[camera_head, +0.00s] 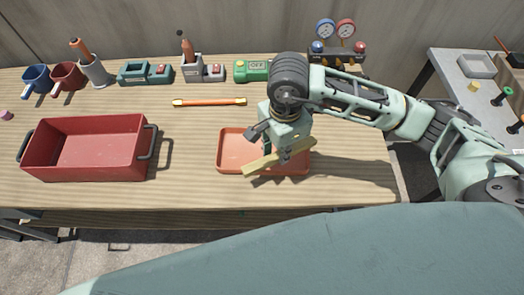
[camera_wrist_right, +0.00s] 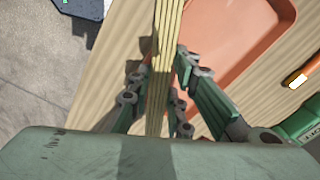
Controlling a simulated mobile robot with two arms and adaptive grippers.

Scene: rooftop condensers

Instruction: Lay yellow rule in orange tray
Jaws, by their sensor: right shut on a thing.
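The yellow rule (camera_head: 266,161) is a long flat folded stick. My right gripper (camera_head: 287,152) is shut on it and holds it tilted over the orange tray (camera_head: 231,137). In the right wrist view the rule (camera_wrist_right: 166,50) runs between the fingers of my right gripper (camera_wrist_right: 165,85), with the orange tray (camera_wrist_right: 228,45) beside and beneath it. The gripper and rule hide part of the tray in the head view. I cannot tell whether the rule touches the tray. My left gripper is not in view.
A red bin (camera_head: 88,146) with dark handles stands at the left of the wooden table (camera_head: 190,195). An orange-yellow level-like bar (camera_head: 209,102) lies behind the tray. Mugs, pencil holders, a green meter (camera_head: 250,70) and gauges (camera_head: 336,32) line the back. The table between bin and tray is clear.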

